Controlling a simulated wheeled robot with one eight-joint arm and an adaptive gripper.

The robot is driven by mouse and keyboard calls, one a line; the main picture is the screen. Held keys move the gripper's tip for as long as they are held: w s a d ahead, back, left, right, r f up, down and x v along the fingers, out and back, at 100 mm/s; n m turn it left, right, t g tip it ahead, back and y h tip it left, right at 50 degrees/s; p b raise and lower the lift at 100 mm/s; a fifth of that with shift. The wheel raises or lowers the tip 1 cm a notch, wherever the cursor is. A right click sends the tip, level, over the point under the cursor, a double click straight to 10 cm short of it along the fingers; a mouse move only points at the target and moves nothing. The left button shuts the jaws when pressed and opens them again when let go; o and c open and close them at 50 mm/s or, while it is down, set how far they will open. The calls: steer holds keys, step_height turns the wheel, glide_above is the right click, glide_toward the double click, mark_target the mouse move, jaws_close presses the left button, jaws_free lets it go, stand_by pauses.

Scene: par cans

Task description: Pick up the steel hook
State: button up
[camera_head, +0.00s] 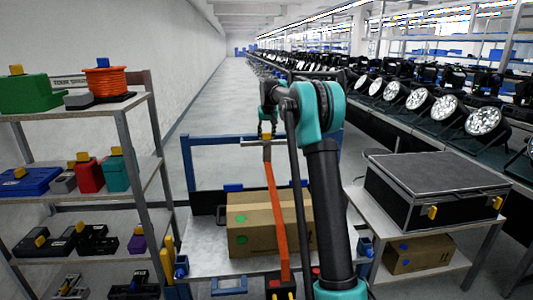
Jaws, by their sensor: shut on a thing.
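My gripper (267,127) is at the end of my arm, above the blue-framed bench, pointing down. It is shut on a small yellow tab at the top of a steel-grey crosspiece, which I take to be the steel hook (252,143). The hook is held up in the air, clear of the bench top. A long orange strap (275,205) runs from just under it down to the bench's front edge; I cannot tell whether it is joined to the hook. The hook's exact shape is too small to make out.
A cardboard box (250,222) stands on the bench (202,245) behind the strap. A shelf rack (133,150) with tools is at left. A black case (435,183) sits on a low table at right. Rows of lamps (485,120) fill the right. The aisle floor (215,95) behind is clear.

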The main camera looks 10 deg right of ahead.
jaws_close()
steer(key=shift+r, duration=0.1)
